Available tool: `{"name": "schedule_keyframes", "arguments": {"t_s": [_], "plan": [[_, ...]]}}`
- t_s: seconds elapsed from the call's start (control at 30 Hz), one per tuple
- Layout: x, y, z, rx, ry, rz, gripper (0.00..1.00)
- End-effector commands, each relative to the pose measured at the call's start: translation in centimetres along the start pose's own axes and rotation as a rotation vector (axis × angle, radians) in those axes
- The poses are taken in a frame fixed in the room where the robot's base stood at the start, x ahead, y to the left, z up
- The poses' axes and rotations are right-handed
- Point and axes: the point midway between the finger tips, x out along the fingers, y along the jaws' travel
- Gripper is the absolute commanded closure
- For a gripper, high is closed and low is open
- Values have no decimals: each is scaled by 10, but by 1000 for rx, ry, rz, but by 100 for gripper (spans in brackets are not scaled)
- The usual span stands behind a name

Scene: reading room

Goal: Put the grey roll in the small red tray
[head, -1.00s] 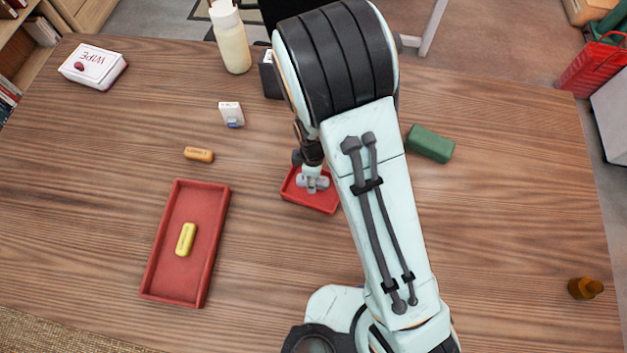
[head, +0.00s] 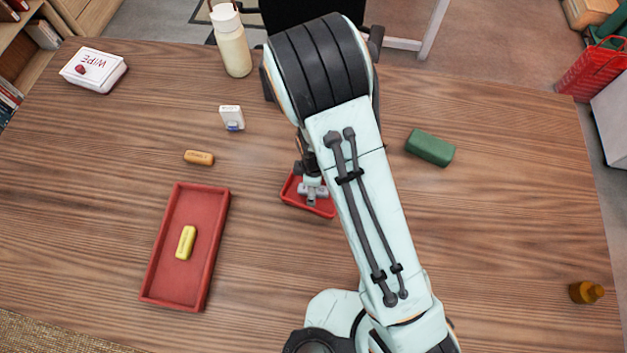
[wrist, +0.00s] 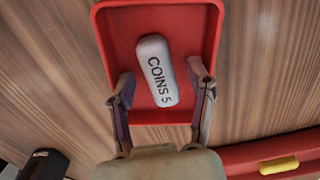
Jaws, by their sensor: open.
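The grey roll (wrist: 157,71), marked "COINS 5", lies in the small red tray (wrist: 120,45) in the wrist view, at a slight slant. In the head view the small tray (head: 292,199) is at mid-table, partly covered by my arm, and I cannot make out the roll clearly there. My gripper (wrist: 161,80) is open, with its fingers on either side of the roll's near end and gaps between them and the roll. In the head view my gripper (head: 313,193) is over the tray.
A long red tray (head: 155,272) at left holds a yellow roll (head: 186,242). The right-hand table is mostly clear.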

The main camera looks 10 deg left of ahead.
Motion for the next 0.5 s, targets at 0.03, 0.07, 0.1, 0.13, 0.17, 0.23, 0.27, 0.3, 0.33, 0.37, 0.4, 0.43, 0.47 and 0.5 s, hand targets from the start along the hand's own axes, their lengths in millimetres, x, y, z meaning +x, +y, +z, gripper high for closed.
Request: {"name": "schedule_keyframes", "arguments": {"t_s": [0.03, 0.07, 0.1, 0.13, 0.17, 0.23, 0.27, 0.3, 0.33, 0.37, 0.4, 0.43, 0.47, 0.5], "plan": [[-4, 0, 0, 0, 2, 2, 46], [-7, 1, -1, 0, 3, 4, 46], [-13, 1, -1, 0, 3, 3, 46], [-18, 1, -1, 0, 4, 5, 46], [-24, 1, -1, 0, 4, 5, 46], [-40, 1, -1, 1, 4, 6, 46], [-48, 1, -1, 0, 5, 7, 46], [-58, 1, -1, 0, 5, 6, 46], [-65, 1, -1, 0, 6, 7, 46], [-72, 1, -1, 0, 6, 6, 46], [-80, 1, -1, 0, 5, 6, 46], [-87, 1, -1, 0, 4, 5, 46], [-92, 1, -1, 0, 4, 6, 46], [-99, 1, 0, 0, 4, 5, 46]]}}
